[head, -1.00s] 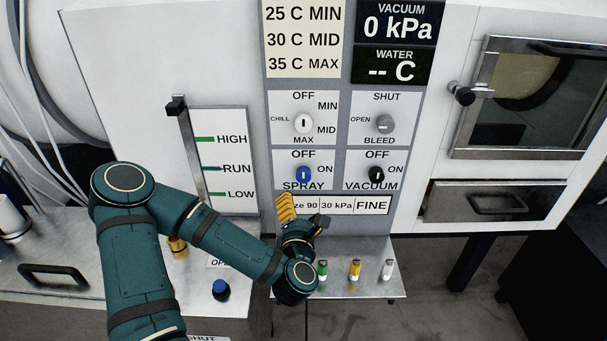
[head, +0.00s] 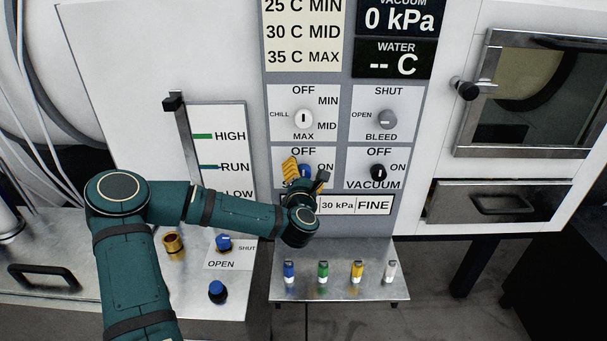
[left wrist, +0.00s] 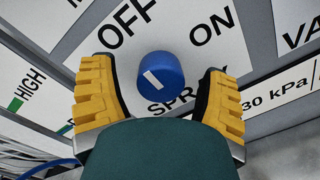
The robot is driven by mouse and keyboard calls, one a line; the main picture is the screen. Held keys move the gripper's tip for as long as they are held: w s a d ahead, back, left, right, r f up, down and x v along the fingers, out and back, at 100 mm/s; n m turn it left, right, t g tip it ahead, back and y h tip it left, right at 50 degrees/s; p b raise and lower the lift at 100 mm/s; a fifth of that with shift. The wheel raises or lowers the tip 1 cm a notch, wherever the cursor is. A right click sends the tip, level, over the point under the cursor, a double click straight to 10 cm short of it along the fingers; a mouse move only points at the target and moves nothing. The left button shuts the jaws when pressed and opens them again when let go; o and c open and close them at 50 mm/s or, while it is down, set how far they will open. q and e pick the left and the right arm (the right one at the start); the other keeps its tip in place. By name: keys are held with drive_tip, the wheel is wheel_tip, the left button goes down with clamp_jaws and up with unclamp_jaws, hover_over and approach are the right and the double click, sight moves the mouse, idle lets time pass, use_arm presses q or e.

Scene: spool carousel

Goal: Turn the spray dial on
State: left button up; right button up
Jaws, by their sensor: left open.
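The spray dial (head: 305,171) is a small blue knob on the panel, partly hidden by my left gripper in the head view. In the left wrist view the blue dial (left wrist: 165,80) shows clearly, with a white mark on its face and the words OFF and ON around it. My left gripper (head: 306,174) is open in front of the dial. Its yellow fingers stand one on each side of the knob, with a visible gap on both sides in the left wrist view. I cannot tell how far the fingertips are from the panel. My right gripper is not in view.
The black vacuum dial (head: 378,172) is just right of the spray dial. The chill dial (head: 304,119) and bleed dial (head: 387,120) are above. A lever slide (head: 174,104) stands at the left. A metal shelf (head: 340,290) below holds several coloured vials.

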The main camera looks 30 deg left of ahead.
use_arm(q)
drive_tip(key=shift+w+a, duration=0.1)
drive_tip(key=shift+w, duration=0.1)
drive_tip(key=c, duration=1.2)
